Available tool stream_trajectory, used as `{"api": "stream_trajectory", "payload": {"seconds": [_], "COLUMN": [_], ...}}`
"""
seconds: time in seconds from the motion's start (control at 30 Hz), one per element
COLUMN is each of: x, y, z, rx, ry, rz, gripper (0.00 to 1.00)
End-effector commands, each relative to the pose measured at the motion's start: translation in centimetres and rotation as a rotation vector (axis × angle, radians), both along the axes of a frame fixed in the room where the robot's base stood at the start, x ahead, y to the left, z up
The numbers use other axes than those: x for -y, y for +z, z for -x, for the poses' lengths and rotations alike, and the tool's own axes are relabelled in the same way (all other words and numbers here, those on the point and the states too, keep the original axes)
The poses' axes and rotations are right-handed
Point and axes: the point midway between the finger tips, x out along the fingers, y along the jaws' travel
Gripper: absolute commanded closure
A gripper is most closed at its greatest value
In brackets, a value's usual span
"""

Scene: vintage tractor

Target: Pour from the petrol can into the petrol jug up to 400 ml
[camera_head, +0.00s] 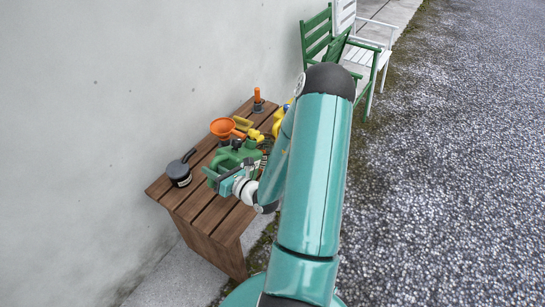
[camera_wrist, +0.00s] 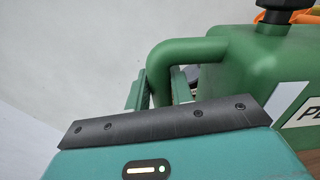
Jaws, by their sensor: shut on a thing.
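The petrol can (camera_head: 232,158) is green and stands on the wooden table. In the wrist view the can (camera_wrist: 235,65) fills the right side, with a dark cap on top and a white label starting "PE", cut off by the frame. My gripper (camera_head: 222,181) is at the can's near side. In the wrist view my gripper (camera_wrist: 158,90) is shut on the can's green handle, one finger on each side of it. The can looks upright. I cannot make out the petrol jug; my arm hides part of the table's right side.
The table (camera_head: 208,220) stands against a pale wall. An orange funnel (camera_head: 222,127), a dark lidded pot (camera_head: 179,173), yellow items (camera_head: 254,135) and an orange-handled tool (camera_head: 257,97) crowd it. Green (camera_head: 316,38) and white chairs stand beyond. Gravel (camera_head: 450,180) is open at right.

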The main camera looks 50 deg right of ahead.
Motion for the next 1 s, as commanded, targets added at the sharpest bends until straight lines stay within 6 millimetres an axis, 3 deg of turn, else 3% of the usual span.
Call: {"api": "stream_trajectory", "payload": {"seconds": [1.0], "x": [0.5], "y": [1.7], "z": [-0.1], "rx": [0.000], "ry": [0.000], "rz": [-0.054], "gripper": [1.00]}}
